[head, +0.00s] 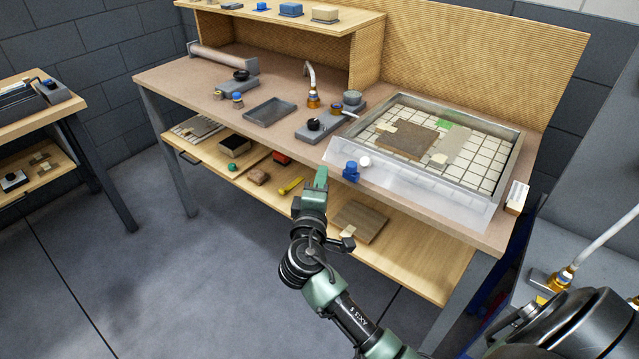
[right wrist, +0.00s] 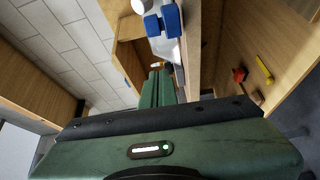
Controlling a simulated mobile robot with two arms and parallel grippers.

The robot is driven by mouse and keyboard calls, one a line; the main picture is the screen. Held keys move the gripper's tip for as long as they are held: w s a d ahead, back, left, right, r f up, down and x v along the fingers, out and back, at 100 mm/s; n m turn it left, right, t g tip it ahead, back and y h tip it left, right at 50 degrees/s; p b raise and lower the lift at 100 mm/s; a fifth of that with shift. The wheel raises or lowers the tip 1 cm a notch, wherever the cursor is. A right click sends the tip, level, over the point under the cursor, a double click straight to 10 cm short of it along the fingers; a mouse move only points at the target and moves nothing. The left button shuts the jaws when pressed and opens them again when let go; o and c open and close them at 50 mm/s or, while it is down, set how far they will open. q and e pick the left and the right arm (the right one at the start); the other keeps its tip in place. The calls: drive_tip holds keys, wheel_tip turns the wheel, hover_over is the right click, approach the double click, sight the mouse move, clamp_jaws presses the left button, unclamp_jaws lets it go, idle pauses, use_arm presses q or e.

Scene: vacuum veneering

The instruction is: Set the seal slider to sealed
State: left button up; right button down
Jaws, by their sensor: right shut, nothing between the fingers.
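A blue slider-like block (head: 351,171) sits at the front edge of the vacuum bed frame (head: 517,135), beside a small white knob (head: 365,161). I cannot tell which marked position it is at. In the right wrist view the blue block (right wrist: 163,20) shows at the top, beyond the fingertips. A translucent sheet (head: 440,194) hangs over the frame's front. My right gripper (head: 321,174) is shut and empty, in front of the bench edge, left of the blue block and apart from it. Its closed fingers (right wrist: 159,74) show in the wrist view. My left gripper is out of view.
The bench top (head: 190,80) holds a grey tray (head: 270,111), a pump-like block with a black knob (head: 314,127) and a roller (head: 222,59). The lower shelf (head: 420,265) holds a brown board (head: 360,221) and a yellow tool (head: 291,187). The floor in front is clear.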

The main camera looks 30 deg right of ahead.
sight(351, 171)
drive_tip(key=d, duration=0.1)
drive_tip(key=d+p, duration=0.1)
drive_tip(key=d, duration=0.1)
drive_tip(key=d+p, duration=0.1)
drive_tip(key=d, duration=0.1)
drive_tip(key=shift+w+f, duration=0.1)
drive_tip(key=shift+w, duration=0.15)
